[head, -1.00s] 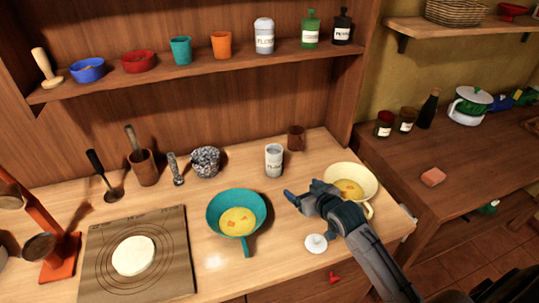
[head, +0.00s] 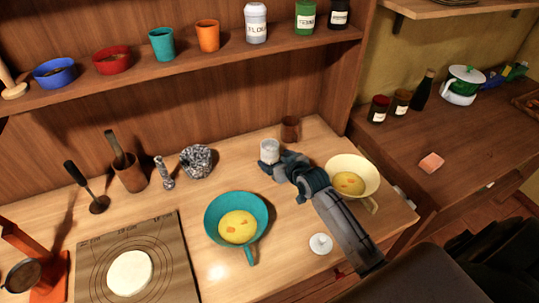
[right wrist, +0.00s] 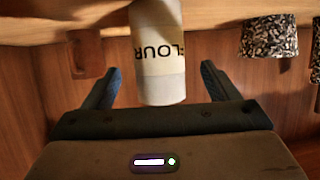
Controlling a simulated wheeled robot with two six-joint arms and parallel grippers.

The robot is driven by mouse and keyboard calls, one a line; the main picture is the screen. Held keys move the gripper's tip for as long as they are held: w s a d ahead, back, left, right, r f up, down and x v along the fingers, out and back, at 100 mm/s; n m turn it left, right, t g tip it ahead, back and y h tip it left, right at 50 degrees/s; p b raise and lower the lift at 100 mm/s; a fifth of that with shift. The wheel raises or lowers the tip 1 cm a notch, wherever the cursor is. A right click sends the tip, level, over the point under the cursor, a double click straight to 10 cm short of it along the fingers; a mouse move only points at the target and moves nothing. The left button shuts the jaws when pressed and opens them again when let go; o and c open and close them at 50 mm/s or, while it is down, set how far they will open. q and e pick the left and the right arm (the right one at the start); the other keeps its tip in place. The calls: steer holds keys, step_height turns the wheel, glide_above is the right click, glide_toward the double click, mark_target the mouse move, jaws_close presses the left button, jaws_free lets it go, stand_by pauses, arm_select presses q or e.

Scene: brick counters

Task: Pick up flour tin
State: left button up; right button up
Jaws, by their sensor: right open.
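A white flour tin (head: 269,149) with a black-lettered label stands on the wooden counter. My right gripper (head: 275,166) is open right at the tin, and its fingers partly hide the tin's lower part. In the right wrist view the tin (right wrist: 158,45) appears inverted, with "FLOUR" partly readable. It lies between the two open fingers of the gripper (right wrist: 161,68), with a visible gap on each side. My left gripper is not in view.
A teal pan (head: 210,205) and a cream pan (head: 357,164) flank my right arm. A white lid (head: 320,244) lies near the front edge. A brown cup (head: 290,129) stands behind the tin. Another labelled flour canister (head: 256,22) stands on the shelf.

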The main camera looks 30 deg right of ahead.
mark_target(275, 158)
steer(key=p+x, duration=0.2)
steer(key=x, duration=0.2)
steer(key=shift+d, duration=0.1)
steer(key=shift+w+f, duration=0.35)
steer(key=shift+w, duration=0.1)
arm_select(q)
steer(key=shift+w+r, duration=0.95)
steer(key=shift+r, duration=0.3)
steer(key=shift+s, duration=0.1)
arm_select(e)
steer(key=shift+c, duration=0.2)
steer(key=c, duration=1.2)
steer(key=shift+c, duration=0.2)
